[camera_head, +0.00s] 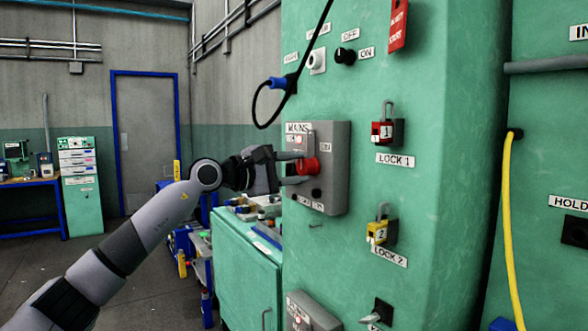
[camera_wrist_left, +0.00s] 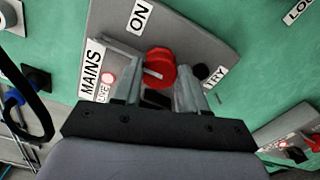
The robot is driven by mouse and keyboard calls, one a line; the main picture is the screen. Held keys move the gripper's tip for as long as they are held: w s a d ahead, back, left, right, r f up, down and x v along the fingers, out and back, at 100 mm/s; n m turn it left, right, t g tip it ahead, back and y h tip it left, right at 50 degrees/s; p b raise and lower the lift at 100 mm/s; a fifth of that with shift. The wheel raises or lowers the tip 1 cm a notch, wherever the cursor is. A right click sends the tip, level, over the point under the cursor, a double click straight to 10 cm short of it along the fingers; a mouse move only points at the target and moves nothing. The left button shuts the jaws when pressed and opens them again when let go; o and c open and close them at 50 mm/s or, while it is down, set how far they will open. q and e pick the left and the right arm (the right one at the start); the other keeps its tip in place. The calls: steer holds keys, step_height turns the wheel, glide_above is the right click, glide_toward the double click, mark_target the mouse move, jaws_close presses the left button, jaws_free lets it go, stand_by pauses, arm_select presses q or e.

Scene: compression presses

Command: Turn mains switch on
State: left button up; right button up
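The mains switch is a red rotary knob (camera_head: 307,166) on a grey box (camera_head: 335,165) fixed to the green press cabinet. In the left wrist view the red knob (camera_wrist_left: 160,68) lies just beyond and between the fingertips, with the "MAINS" label (camera_wrist_left: 92,70) to its left and the "ON" label (camera_wrist_left: 139,16) above. My left gripper (camera_head: 298,168) is at the box with its two fingers apart, one above the other, around the knob's height. It also shows in the left wrist view (camera_wrist_left: 158,85), fingers open. Whether the fingers touch the knob cannot be told. My right gripper is not in view.
A red padlock (camera_head: 382,131) and a yellow padlock (camera_head: 378,232) hang right of the box. A black cable (camera_head: 292,85) with a blue connector hangs above my gripper. A green cabinet (camera_head: 245,275) with items on top stands below. A yellow hose (camera_head: 507,220) hangs at right.

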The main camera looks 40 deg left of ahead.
arm_select(q)
steer(key=o, duration=0.4)
steer(key=shift+c, duration=0.2)
steer(key=shift+s+a, duration=0.1)
steer(key=shift+s, duration=0.05)
steer(key=shift+s+a, duration=0.15)
steer(key=shift+s, duration=0.15)
steer(key=b+v, duration=0.2)
steer(key=v, duration=0.4)
steer(key=shift+s, duration=0.15)
